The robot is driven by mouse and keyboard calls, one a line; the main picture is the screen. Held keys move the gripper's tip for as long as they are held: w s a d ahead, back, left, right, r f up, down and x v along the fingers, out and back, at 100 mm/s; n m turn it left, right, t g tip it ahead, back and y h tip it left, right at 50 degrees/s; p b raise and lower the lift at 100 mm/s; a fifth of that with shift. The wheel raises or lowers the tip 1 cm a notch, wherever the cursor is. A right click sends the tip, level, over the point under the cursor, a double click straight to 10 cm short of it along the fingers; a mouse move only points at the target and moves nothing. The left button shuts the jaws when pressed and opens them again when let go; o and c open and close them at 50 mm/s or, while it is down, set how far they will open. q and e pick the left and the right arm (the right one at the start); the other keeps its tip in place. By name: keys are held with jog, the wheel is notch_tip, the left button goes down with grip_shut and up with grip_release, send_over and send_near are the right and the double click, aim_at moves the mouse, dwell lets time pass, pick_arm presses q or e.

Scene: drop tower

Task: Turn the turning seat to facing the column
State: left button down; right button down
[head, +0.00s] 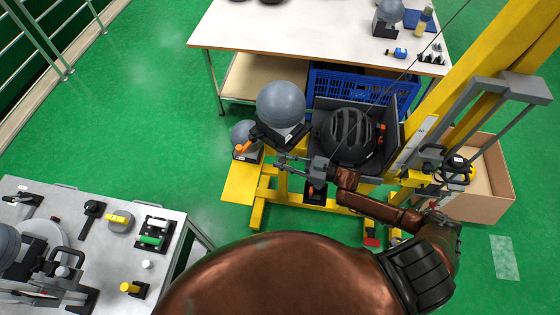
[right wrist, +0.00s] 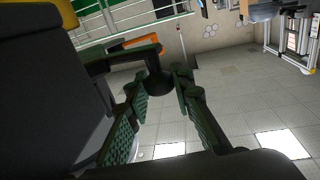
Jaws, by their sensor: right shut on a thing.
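The turning seat appears to be the dark grey shell (head: 390,112) on the yellow drop-tower frame, with a black helmet (head: 347,135) inside it. The column (head: 478,75) is the slanted yellow post to its right. My right gripper (head: 284,160) is at the left side of the shell, below a large grey ball (head: 281,104). In the right wrist view its green-padded fingers close around a black knob (right wrist: 158,84), on a black arm beside an orange bar (right wrist: 135,43).
A white table (head: 235,32) with a blue crate (head: 335,83) under it stands behind. A grey bench (head: 105,262) with several small parts is at lower left. Green floor (head: 150,100) is clear at left.

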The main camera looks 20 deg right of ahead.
jog(key=c, duration=1.7)
grip_release()
jog(key=v, duration=1.2)
jog(key=shift+d, duration=0.1)
jog(key=shift+c, duration=0.5)
